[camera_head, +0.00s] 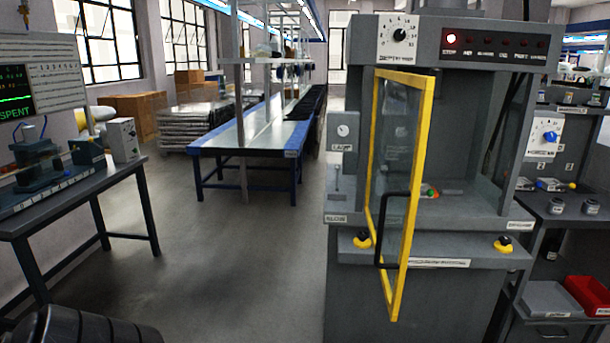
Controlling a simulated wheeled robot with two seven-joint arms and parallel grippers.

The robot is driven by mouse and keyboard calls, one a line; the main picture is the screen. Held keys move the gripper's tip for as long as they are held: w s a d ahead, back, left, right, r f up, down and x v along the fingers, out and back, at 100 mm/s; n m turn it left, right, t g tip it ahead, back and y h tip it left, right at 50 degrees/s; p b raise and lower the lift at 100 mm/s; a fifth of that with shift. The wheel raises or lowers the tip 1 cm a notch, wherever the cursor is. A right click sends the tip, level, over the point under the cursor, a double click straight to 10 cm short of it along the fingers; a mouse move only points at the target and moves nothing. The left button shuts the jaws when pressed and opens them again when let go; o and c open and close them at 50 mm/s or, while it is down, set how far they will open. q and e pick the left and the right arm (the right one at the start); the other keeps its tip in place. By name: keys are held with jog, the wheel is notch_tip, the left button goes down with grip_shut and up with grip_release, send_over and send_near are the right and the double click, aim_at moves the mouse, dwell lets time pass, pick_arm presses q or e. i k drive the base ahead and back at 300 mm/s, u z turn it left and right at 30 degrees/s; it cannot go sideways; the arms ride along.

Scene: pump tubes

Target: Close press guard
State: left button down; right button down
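The press guard (403,190) is a clear panel in a yellow frame with a black bar handle (384,233). It stands swung open, hinged at the left side of the grey press (440,290), and juts out toward me. The press opening behind it is uncovered on the right. Small red and green parts (430,191) lie on the bed inside, partly behind the frame. Neither of my grippers shows, and nothing touches the guard.
Two yellow-and-black buttons (503,244) flank the press front. A dark bench (80,190) stands at left and a shelf with a red bin (588,294) at right. The floor (230,260) between bench and press is clear.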

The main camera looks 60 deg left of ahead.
aim_at(426, 83)
jog(key=k, duration=0.35)
jog(key=u, duration=1.3)
jog(key=i, duration=1.7)
jog(key=z, duration=1.05)
jog(key=k, duration=1.05)
jog(key=u, duration=0.35)
